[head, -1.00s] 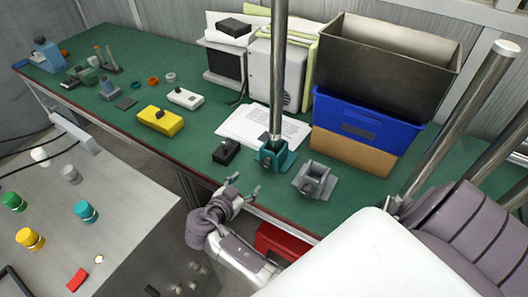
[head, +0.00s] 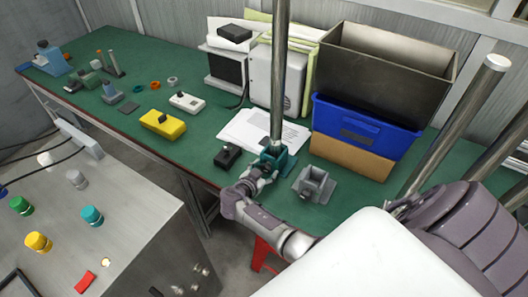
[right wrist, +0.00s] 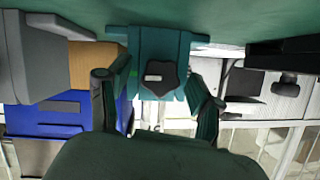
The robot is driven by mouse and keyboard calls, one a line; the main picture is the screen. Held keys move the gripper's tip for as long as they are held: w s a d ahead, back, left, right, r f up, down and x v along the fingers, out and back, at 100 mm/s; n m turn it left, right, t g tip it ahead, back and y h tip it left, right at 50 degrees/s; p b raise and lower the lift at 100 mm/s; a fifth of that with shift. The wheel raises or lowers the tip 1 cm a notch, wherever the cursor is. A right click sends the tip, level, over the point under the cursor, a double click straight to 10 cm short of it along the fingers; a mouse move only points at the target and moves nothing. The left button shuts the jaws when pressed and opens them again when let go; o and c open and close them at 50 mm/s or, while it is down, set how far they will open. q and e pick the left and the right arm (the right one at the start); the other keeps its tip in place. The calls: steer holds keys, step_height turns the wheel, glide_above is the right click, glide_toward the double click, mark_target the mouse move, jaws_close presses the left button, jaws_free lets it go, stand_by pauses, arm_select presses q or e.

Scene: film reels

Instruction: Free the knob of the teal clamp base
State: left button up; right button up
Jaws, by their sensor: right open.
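The teal clamp base (head: 286,159) stands on the green table near its front edge, with a steel rod (head: 281,80) upright in it. In the right wrist view the table is at the top, and the teal clamp base (right wrist: 185,52) hangs down from it. Its dark knob (right wrist: 159,82) faces the camera, with a small pale mark on it. My right gripper (head: 262,174) is at the front of the base. Its open fingers (right wrist: 156,100) stand on either side of the knob, apart from it. In the head view the gripper hides the knob. My left gripper is not in view.
A grey clamp base (head: 314,184) stands close on the right and a small black box (head: 228,156) on the left. Papers (head: 245,131) lie behind. A blue bin (head: 365,126) and cardboard box (head: 352,157) are at the back right.

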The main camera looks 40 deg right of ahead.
steer(key=c, duration=1.1)
steer(key=shift+c, duration=0.2)
steer(key=n+g+b, duration=0.1)
steer(key=n+b, duration=0.1)
steer(key=b, duration=0.1)
steer(key=shift+w+a+f, duration=0.1)
steer(key=shift+f, duration=0.1)
steer(key=shift+w+r+n+g+h+b, duration=0.15)
steer(key=shift+n+g+h+b, duration=0.45)
steer(key=shift+n+g+b, duration=0.55)
steer(key=shift+n, duration=0.25)
steer(key=o, duration=1.1)
